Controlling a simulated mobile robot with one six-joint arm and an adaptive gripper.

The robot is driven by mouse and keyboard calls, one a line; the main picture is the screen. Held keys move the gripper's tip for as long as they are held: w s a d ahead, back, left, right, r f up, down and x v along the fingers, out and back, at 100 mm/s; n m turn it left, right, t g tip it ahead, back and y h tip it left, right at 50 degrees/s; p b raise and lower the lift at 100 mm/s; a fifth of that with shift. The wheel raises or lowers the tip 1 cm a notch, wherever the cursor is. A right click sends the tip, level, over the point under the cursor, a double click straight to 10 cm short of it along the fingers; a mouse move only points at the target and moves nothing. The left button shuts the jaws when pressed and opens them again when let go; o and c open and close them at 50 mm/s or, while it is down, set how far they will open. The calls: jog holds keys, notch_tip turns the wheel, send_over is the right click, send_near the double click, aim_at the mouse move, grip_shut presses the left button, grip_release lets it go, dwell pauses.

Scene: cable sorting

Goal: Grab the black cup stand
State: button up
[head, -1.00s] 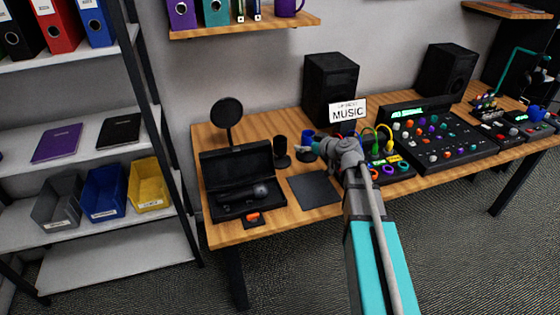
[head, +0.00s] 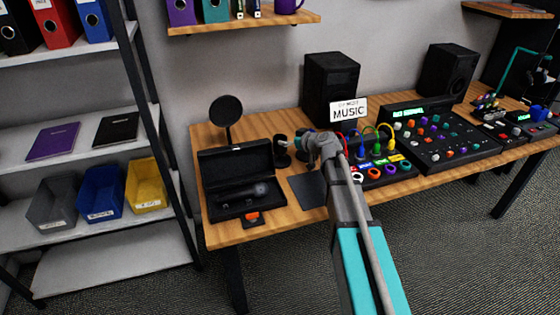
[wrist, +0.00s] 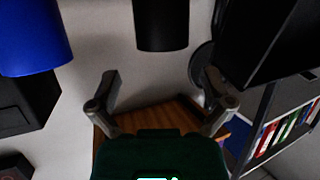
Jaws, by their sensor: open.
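The black cup stand (head: 282,160) is a small dark cylinder on a round base, on the wooden desk beside the microphone case. In the head view my gripper partly covers it. In the wrist view, which looks upside down, a black cylinder (wrist: 161,24), seemingly its upper part, hangs in from the top edge. My gripper (head: 294,142) reaches over the desk close to the stand. In the wrist view my gripper's fingers (wrist: 164,90) are spread wide with nothing between them. The cylinder lies beyond the fingertips, roughly centred between them.
A blue cup (wrist: 34,38) is near the stand in the wrist view; my gripper hides it in the head view. An open microphone case (head: 238,168) and round black disc (head: 226,111) stand left. A dark mat (head: 307,190) lies in front, a speaker (head: 330,88) behind.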

aim_at(276, 137)
jog(key=shift+w, duration=0.1)
dwell(0.3)
jog(key=shift+w+a+f+b, duration=1.1)
jog(key=shift+w+a+f, duration=0.05)
jog(key=shift+w+a, duration=0.1)
jog(key=shift+w+a+f, duration=0.1)
jog(key=shift+w+a, duration=0.25)
jog(key=c, duration=1.2)
jog(key=shift+c, duration=0.2)
notch_tip(276, 137, up, 18)
jog(key=p, duration=1.7)
jog(key=shift+p, duration=0.35)
